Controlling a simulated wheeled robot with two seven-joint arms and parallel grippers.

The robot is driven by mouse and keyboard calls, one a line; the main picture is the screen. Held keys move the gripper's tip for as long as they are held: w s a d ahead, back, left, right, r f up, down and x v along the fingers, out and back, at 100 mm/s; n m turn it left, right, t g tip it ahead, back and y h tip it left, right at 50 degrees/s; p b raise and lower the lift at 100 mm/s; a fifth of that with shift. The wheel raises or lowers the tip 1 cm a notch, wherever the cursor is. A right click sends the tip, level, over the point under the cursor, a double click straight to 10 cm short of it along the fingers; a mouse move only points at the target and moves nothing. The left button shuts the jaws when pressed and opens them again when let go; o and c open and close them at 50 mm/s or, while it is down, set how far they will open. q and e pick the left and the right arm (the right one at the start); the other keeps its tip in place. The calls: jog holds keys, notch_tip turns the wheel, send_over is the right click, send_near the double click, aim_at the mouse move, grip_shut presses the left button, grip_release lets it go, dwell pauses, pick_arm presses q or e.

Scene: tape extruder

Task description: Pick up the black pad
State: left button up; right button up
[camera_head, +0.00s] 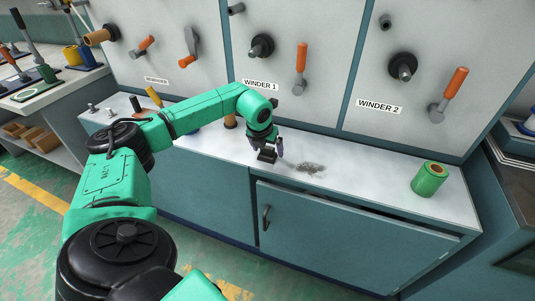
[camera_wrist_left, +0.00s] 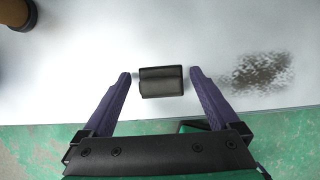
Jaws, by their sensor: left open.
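The black pad (camera_wrist_left: 161,83) is a small dark block on the white counter in the left wrist view. In that view it shows between the two purple fingers of my left gripper (camera_wrist_left: 160,73), with a gap on each side. The gripper is open and nothing is held. In the head view my left gripper (camera_head: 273,149) points down low over the counter, left of a grey smudge. The pad is hard to tell from the dark gripper parts there. I cannot tell how far the fingertips are above the counter. My right gripper is not in view.
The grey, gritty patch (camera_head: 310,168) lies on the white counter (camera_head: 370,184). A green roll (camera_head: 430,179) stands at the counter's right end. Winder panels with orange-handled levers (camera_head: 301,58) rise behind. A brown cylinder (camera_head: 230,120) stands behind my left arm. Counter between patch and roll is clear.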

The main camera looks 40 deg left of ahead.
aim_at(267, 147)
pick_arm(q)
jog(key=shift+r, duration=0.1)
jog(key=c, duration=1.5)
notch_tip(267, 147, up, 20)
jog(key=shift+p, duration=1.05)
